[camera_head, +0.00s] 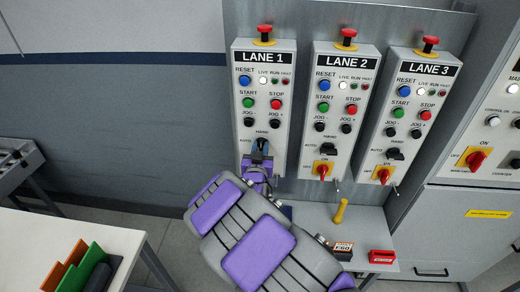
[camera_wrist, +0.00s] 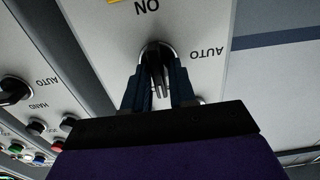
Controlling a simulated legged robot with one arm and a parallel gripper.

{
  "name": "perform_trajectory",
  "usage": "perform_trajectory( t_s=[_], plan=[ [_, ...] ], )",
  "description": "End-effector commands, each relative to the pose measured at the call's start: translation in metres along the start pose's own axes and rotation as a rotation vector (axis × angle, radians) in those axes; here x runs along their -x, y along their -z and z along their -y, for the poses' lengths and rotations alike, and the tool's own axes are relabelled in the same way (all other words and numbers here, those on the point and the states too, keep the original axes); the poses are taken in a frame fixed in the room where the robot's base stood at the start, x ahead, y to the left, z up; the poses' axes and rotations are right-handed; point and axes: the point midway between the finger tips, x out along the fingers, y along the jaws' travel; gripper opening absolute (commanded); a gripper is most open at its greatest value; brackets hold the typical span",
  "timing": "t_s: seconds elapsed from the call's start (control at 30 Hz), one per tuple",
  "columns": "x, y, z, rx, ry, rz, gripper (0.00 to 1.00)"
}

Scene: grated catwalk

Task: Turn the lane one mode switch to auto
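The lane one box (camera_head: 264,100) stands leftmost of three grey control boxes. Its mode switch (camera_head: 261,146) is a dark knob low on the box, with HAND above and AUTO to its left; my gripper partly covers it. My gripper (camera_head: 258,162) is right at this switch, coming from below. In the wrist view, which is upside down, the dark switch knob (camera_wrist: 155,68) sits between the two fingers of my gripper (camera_wrist: 159,80). The fingers look apart, one on each side of the knob; firm contact is not clear. The knob's exact angle is hard to read.
Lane two (camera_head: 338,105) and lane three (camera_head: 415,115) boxes stand close on the right, with similar switches and red-on-yellow rotary handles. A shelf below holds a yellow-handled tool (camera_head: 340,212) and a red box (camera_head: 382,257). A white table (camera_head: 110,237) stands lower left.

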Motion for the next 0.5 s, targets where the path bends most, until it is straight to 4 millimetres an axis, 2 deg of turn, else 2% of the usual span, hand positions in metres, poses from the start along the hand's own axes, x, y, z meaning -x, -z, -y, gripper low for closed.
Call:
perform_trajectory(
  t_s=[0.03,0.23,0.5],
  plan=[
    [0.0000,0.0000,0.0001,0.000,0.000,0.000,0.20],
    [0.0001,0.0000,0.0004,0.000,0.001,0.000,0.01],
    [0.0002,-0.0001,0.0013,0.004,0.001,0.000,0.00]
  ],
)
